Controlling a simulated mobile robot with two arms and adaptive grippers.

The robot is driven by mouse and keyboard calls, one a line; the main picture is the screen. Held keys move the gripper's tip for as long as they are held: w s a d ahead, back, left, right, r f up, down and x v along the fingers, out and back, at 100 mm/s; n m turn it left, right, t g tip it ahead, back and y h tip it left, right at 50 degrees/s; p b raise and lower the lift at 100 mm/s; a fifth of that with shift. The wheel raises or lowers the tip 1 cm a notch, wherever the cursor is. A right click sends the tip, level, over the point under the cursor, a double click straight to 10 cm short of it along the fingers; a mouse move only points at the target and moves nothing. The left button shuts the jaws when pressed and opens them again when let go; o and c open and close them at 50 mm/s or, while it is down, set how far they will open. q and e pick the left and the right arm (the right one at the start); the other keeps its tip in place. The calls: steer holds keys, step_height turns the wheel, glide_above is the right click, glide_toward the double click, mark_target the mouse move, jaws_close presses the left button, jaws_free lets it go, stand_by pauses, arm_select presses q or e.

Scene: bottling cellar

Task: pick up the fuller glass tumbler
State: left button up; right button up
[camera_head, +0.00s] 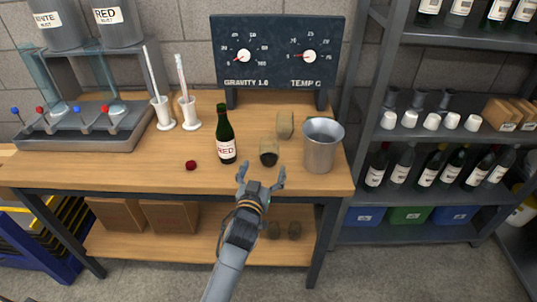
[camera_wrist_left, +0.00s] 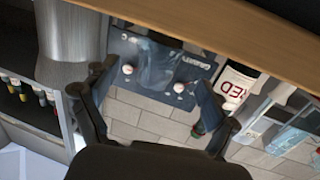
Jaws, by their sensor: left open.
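Two small glass tumblers stand on the wooden bench. In the left wrist view, a see-through tumbler shape (camera_wrist_left: 156,66) shows between the open fingers of the left gripper (camera_wrist_left: 155,80). My right gripper is not in view.
A RED bottle (camera_head: 227,145) stands left of the tumblers, with a dark red ball-like object (camera_head: 191,165) nearby. A metal bucket (camera_head: 321,150) stands close on the right. A gauge board (camera_head: 278,50) is behind. The bench's front left (camera_head: 110,175) is clear.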

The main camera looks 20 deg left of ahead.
mark_target(267, 160)
arm_select(q)
steer(key=shift+w+f, duration=0.1)
steer(key=shift+w, duration=1.05)
steer(key=shift+w+a, duration=0.1)
steer(key=shift+w, duration=0.3)
steer(key=shift+w+a+f, duration=0.1)
steer(key=shift+w+f, duration=0.1)
steer(key=shift+w, duration=0.55)
steer(key=shift+w+a+f, duration=0.1)
steer(key=shift+w+f, duration=0.05)
steer(key=shift+w, duration=0.65)
steer(key=shift+w+a+f, duration=0.1)
steer(key=shift+w+f, duration=0.1)
steer(key=shift+w, duration=0.55)
steer(key=c, duration=1.3)
steer(key=shift+c, duration=0.2)
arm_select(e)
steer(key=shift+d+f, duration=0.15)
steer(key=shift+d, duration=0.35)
arm_select(q)
steer(key=shift+r, duration=0.1)
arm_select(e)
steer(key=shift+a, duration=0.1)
